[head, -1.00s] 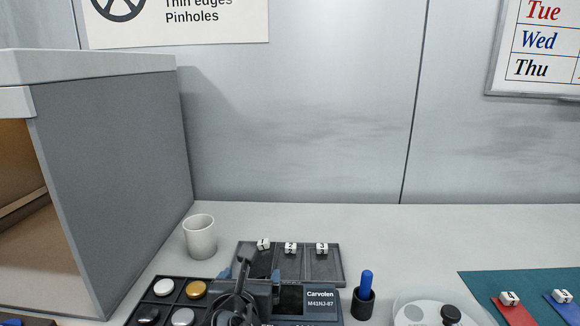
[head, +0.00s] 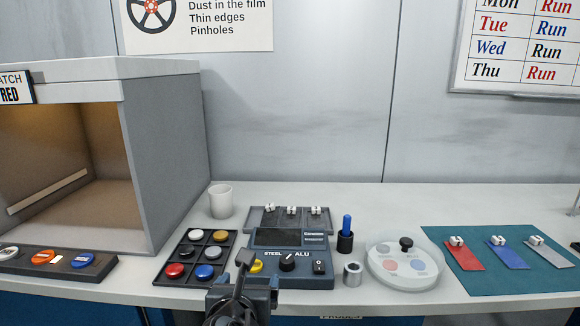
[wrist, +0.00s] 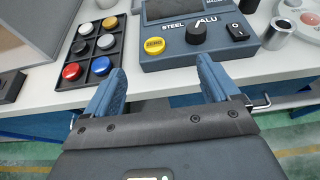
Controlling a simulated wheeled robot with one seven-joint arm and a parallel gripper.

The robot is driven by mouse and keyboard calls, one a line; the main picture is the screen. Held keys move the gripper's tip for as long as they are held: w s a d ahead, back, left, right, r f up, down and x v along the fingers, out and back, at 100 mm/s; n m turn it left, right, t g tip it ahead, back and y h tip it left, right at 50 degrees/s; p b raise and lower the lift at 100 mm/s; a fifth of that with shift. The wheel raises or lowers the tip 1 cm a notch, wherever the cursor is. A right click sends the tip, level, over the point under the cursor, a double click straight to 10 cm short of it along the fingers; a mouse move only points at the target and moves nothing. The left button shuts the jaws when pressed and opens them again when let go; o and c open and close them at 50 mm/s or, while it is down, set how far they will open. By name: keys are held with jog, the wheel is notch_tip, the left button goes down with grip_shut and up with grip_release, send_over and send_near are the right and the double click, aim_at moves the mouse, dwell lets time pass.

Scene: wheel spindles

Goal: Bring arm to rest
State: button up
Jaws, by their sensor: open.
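My gripper (wrist: 158,90) shows in the wrist view with its two blue fingers wide apart and nothing between them. It is in front of the bench's front edge, facing the blue-grey gauge (wrist: 185,60) with its yellow button and STEEL/ALU knob. In the head view my arm's dark end (head: 240,295) is at the bottom, just in front of the bench edge and the gauge (head: 300,270); the fingertips are hard to make out there.
On the bench are a tray of coloured caps (head: 187,258), a white cup (head: 221,201), a blue-handled probe (head: 346,228), a metal ring (head: 352,273), a round clear dish (head: 405,265) and a teal mat (head: 470,280). A grey booth (head: 165,150) stands at left.

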jog(key=s+d+f+m+y, duration=0.1)
jog(key=s+d+f+m, duration=0.7)
jog(key=s, duration=0.3)
jog(key=s+d+f+m+y, duration=0.1)
jog(key=s+d+f+m, duration=0.55)
jog(key=s+d, duration=0.4)
jog(key=s+d+r+m, duration=0.25)
jog(key=s+m, duration=0.25)
jog(key=s, duration=0.3)
jog(key=s+d+r+m, duration=0.1)
jog(key=s+d+m, duration=0.35)
jog(key=s, duration=0.25)
jog(key=s+d+r+m+t+h, duration=0.1)
jog(key=s+d+r+m, duration=0.2)
jog(key=s+r+m, duration=0.7)
jog(key=shift+s+d+m+h, duration=0.35)
jog(key=shift+s+m, duration=0.15)
jog(key=shift+m, duration=0.3)
jog(key=shift+r, duration=0.1)
jog(key=shift+c, duration=0.2)
